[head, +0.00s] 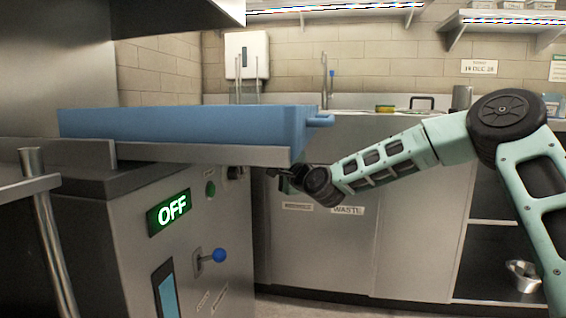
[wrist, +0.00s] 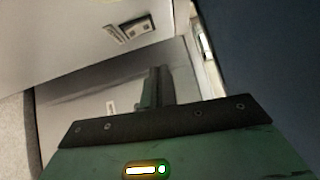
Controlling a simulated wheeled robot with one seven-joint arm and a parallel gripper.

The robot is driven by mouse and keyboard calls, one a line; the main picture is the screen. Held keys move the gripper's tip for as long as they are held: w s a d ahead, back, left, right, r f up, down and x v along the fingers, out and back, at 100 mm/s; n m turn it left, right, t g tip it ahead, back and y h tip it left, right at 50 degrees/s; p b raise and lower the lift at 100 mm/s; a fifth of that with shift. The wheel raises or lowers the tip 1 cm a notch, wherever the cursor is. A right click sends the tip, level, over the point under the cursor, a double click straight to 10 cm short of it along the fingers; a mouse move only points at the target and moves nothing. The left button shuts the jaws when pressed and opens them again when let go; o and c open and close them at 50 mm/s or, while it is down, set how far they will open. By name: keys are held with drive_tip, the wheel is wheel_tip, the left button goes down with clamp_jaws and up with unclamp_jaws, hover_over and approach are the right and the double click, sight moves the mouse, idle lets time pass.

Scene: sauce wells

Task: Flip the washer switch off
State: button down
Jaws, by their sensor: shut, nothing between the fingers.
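The washer (head: 130,225) is a grey steel machine at the left of the head view. Its green display (head: 168,212) reads OFF. A lever switch with a blue ball (head: 219,255) sticks out of its front, below and right of the display. A green round button (head: 210,189) and a small black part (head: 235,172) sit higher on the front. My gripper (head: 276,174) is to the right of the washer front, just under the blue tray's right end, apart from the lever. In the wrist view my gripper (wrist: 156,80) is shut and empty; the lever is not visible there.
A blue tray (head: 180,126) rests on the steel ledge (head: 210,154) above the washer front, close over my gripper. Steel cabinets (head: 330,250) with labels, one reading WASTE (head: 347,210), stand behind. A metal rail (head: 48,225) is at the left.

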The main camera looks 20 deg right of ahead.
drive_tip(key=v, duration=0.3)
drive_tip(key=shift+s+r+p, duration=0.25)
drive_tip(key=shift+s+p, duration=0.05)
drive_tip(key=shift+p, duration=0.1)
